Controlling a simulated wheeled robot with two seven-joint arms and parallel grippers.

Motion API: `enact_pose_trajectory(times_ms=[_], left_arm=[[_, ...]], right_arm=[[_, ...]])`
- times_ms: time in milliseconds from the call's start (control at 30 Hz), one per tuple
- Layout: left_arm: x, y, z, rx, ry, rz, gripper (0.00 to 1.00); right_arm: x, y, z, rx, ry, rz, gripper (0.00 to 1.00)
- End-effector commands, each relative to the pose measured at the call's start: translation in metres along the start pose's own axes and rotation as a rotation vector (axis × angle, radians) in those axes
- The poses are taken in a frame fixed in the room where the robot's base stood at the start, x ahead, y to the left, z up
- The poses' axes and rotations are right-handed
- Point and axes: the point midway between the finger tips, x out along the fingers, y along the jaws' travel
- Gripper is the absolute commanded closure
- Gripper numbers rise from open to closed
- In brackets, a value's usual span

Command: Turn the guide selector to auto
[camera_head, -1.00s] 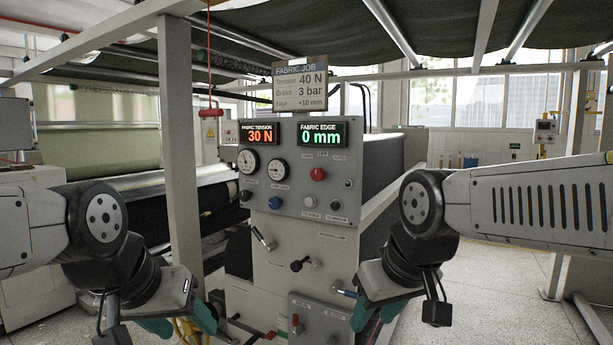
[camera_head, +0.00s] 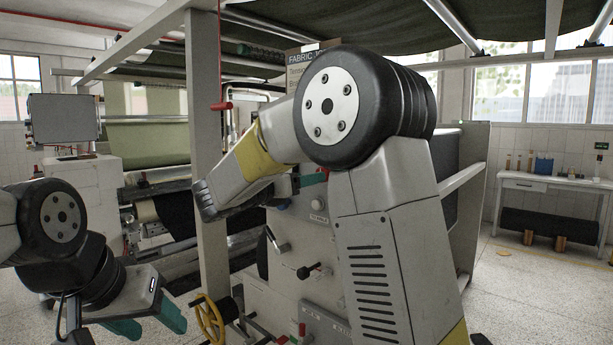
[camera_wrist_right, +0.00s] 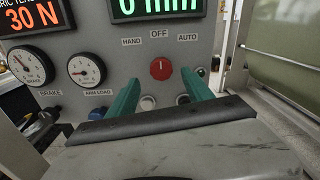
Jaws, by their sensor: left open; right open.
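The guide selector is a red knob (camera_wrist_right: 161,69) on the grey panel in the right wrist view, under the labels HAND, OFF and AUTO. Its light mark seems to point up at OFF. My right gripper (camera_wrist_right: 160,86) is open, its two teal fingers reaching toward the panel, one on each side below the knob. I cannot tell whether they touch anything. My left gripper (camera_head: 147,321) is open and empty at the lower left, away from the panel.
Around the knob are the displays, the brake gauge (camera_wrist_right: 30,64), the arm load gauge (camera_wrist_right: 87,70) and several buttons. Below on the machine are a black-knobbed lever (camera_head: 308,270) and a yellow handwheel (camera_head: 209,318). A white post (camera_head: 207,150) stands left of the panel.

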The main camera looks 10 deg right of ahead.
Motion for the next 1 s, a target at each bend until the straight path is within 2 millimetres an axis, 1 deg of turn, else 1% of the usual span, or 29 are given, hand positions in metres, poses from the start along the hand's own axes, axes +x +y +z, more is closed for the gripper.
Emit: enact_pose_trajectory(times_ms=[33, 200, 300, 400, 533, 767, 800, 967, 1000], left_arm=[[0.0, 0.0, 0.0, 0.0, 0.0, 0.0, 0.44], [0.0, 0.0, 0.0, 0.0, 0.0, 0.0, 0.44], [0.0, 0.0, 0.0, 0.0, 0.0, 0.0, 0.44], [0.0, 0.0, 0.0, 0.0, 0.0, 0.0, 0.44], [0.0, 0.0, 0.0, 0.0, 0.0, 0.0, 0.44], [0.0, 0.0, 0.0, 0.0, 0.0, 0.0, 0.44], [0.0, 0.0, 0.0, 0.0, 0.0, 0.0, 0.44], [0.0, 0.0, 0.0, 0.0, 0.0, 0.0, 0.44], [0.0, 0.0, 0.0, 0.0, 0.0, 0.0, 0.44]], right_arm=[[0.009, -0.001, -0.001, 0.001, 0.002, -0.004, 0.41], [0.037, -0.001, -0.001, 0.001, 0.004, -0.004, 0.41], [0.052, -0.002, -0.001, 0.002, 0.004, -0.004, 0.41], [0.061, -0.001, -0.001, 0.002, 0.004, -0.002, 0.41], [0.067, -0.001, -0.002, 0.002, 0.004, -0.002, 0.41], [0.067, -0.001, -0.002, 0.003, 0.005, -0.001, 0.41], [0.067, -0.001, -0.002, 0.003, 0.005, -0.001, 0.48], [0.067, -0.001, -0.002, 0.003, 0.005, -0.001, 0.8], [0.067, -0.001, -0.002, 0.003, 0.005, -0.001, 0.88]])
